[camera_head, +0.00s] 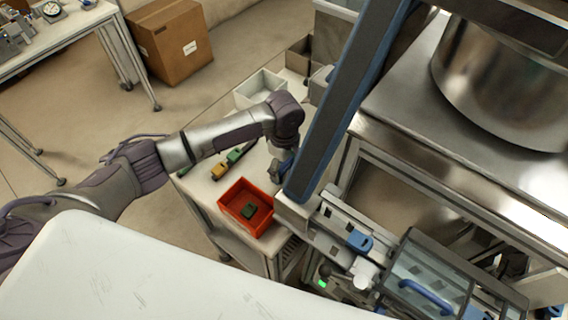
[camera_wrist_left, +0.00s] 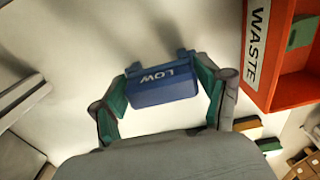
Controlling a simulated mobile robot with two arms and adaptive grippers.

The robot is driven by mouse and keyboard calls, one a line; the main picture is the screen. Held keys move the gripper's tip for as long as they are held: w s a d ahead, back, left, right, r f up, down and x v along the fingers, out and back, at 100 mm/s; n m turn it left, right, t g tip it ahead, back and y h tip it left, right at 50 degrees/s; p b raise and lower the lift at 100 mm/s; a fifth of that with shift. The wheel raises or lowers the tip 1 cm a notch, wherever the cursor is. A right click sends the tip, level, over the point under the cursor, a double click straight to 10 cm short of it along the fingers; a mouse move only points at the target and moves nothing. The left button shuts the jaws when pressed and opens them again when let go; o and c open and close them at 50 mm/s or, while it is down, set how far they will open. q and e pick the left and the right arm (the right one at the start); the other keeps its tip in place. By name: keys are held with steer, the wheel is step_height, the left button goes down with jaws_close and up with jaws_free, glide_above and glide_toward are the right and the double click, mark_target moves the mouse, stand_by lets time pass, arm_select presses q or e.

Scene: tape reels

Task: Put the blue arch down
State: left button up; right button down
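The blue arch (camera_wrist_left: 163,88), marked LOW, sits between the fingertips of my left gripper (camera_wrist_left: 165,90) in the left wrist view. The two green-padded fingers meet its ends, and the gripper appears shut on it. A pale tabletop shows behind the arch; I cannot tell how wide the gap to it is. In the head view my left gripper (camera_head: 280,168) points down over the table, right of the red bin. Only a bit of blue shows there, partly hidden by a dark beam. My right gripper is in neither view.
A red bin (camera_head: 229,209) marked WASTE holds a green block (camera_head: 248,211). Yellow and green blocks (camera_head: 234,157) lie behind it. A pale open box (camera_head: 243,95) stands at the back. A dark beam with blue edges (camera_head: 338,110) rises close right of the gripper.

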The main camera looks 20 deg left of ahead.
arm_select(q)
steer(key=shift+o, duration=0.7)
steer(key=shift+r, duration=0.15)
steer(key=shift+r, duration=0.3)
step_height(320, 180, up, 11)
steer(key=b, duration=0.2)
steer(key=shift+r, duration=0.2)
steer(key=shift+s, duration=0.1)
